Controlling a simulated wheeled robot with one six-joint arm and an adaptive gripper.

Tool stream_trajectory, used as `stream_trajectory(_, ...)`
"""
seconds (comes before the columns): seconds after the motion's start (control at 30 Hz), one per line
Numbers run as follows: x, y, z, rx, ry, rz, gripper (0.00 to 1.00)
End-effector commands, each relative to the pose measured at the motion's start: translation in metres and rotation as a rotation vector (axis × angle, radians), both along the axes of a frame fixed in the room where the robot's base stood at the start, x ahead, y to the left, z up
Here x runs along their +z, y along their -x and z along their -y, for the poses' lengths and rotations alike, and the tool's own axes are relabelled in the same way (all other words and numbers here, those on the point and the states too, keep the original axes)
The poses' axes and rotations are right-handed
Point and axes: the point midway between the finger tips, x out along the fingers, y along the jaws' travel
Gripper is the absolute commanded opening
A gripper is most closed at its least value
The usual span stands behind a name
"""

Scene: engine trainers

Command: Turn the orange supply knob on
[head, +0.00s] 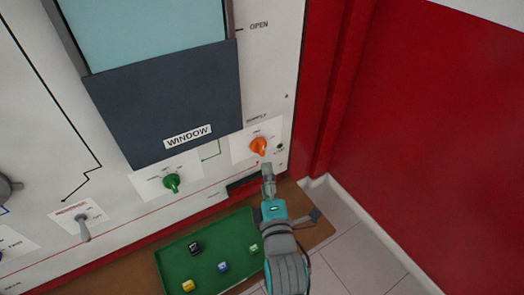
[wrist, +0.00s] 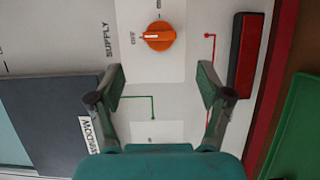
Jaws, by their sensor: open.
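The orange supply knob (head: 259,146) is on the white panel, low and near its right edge. In the wrist view the knob (wrist: 160,37) is at the top centre, with its white mark pointing left towards the OFF label. Another label, partly cut off, shows at the top edge above the knob. My gripper (head: 268,170) is just below the knob in the head view. In the wrist view my gripper (wrist: 161,76) is open and empty, its two fingers apart. The knob appears beyond the fingertips, roughly centred between them, and no contact shows.
A green knob (head: 172,183) and a dark WINDOW cover (head: 170,100) are left of the orange knob. A grey lever switch (head: 83,228) is further left. A green tray (head: 180,258) with several small blocks lies below. A red wall (head: 430,130) stands on the right.

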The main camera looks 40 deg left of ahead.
Motion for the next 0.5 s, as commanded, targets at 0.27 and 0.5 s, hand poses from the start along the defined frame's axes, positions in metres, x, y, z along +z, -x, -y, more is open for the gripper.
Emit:
stream_trajectory(0.27,0.001,-0.032,-0.031,-0.001,-0.003,0.0,0.78)
stream_trajectory(0.5,0.001,-0.059,-0.057,-0.001,-0.003,0.0,0.78)
